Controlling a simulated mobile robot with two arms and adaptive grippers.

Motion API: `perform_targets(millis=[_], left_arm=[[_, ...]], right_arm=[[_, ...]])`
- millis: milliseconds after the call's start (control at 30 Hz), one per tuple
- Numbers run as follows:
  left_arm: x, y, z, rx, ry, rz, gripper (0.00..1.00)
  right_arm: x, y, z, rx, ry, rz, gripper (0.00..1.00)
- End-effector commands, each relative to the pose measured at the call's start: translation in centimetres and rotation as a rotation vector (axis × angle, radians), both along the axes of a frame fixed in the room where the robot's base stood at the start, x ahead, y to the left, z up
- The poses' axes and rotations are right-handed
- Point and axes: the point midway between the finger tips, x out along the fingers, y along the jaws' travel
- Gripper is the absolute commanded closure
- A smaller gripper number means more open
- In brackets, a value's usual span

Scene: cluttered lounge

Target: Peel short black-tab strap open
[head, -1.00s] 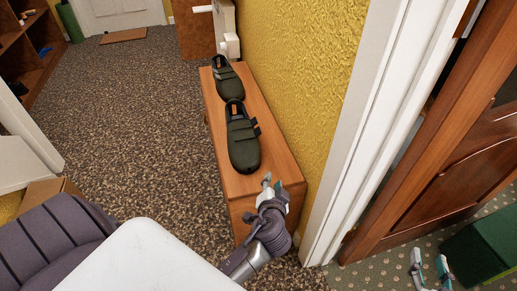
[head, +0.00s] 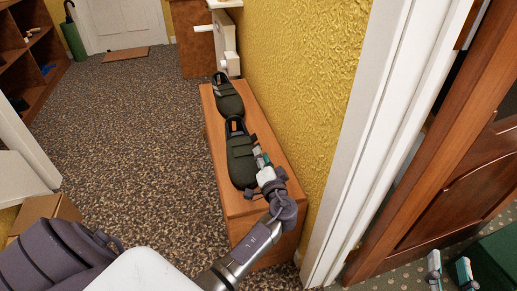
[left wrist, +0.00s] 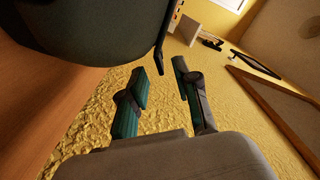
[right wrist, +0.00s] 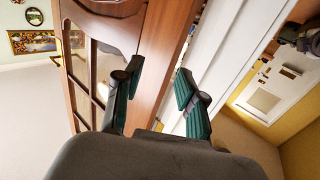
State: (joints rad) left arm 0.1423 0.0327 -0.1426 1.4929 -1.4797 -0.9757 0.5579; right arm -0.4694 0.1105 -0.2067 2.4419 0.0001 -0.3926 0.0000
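Two dark green shoes sit in line on a wooden bench (head: 237,211). The near shoe (head: 239,166) has a strap whose black tab (head: 254,139) sticks out on its right side. The far shoe (head: 228,102) stands behind it. My left gripper (head: 262,158) is beside the near shoe's right side, close to the tab. In the left wrist view, its fingers (left wrist: 160,82) are open and the dark strap end (left wrist: 162,45) hangs just ahead of the gap between them; I cannot tell if they touch. The shoe's dark side (left wrist: 90,30) fills the upper left. My right gripper (head: 450,271) is open and empty.
A yellow wall (head: 299,70) runs close along the bench's right side. A white door frame (head: 352,130) and a wooden door (head: 450,180) stand to the right. A green box (head: 499,258) is near my right gripper. Carpet left of the bench is clear.

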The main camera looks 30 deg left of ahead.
Motion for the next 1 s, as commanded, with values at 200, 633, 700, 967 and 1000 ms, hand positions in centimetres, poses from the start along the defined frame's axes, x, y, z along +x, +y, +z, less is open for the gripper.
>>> perform_targets(millis=[200, 633, 700, 967, 1000], left_arm=[[2.3, 2.5, 0.0, 0.002, 0.000, 0.000, 0.69], [3.0, 3.3, 0.0, -0.001, 0.000, -0.001, 0.69], [3.0, 3.3, 0.0, -0.001, 0.000, -0.001, 0.77], [3.0, 3.3, 0.0, -0.001, 0.001, -0.001, 1.00], [3.0, 3.3, 0.0, -0.001, 0.001, -0.001, 1.00]], right_arm=[[0.1, 0.3, 1.6, 0.026, -0.099, 0.006, 0.60], [0.0, 0.3, 2.4, 0.036, -0.137, 0.007, 0.60], [0.0, 0.4, 2.4, 0.036, -0.136, 0.007, 0.60], [0.0, 0.4, 2.4, 0.036, -0.136, 0.007, 0.60], [0.0, 0.4, 2.4, 0.036, -0.136, 0.007, 0.60]])
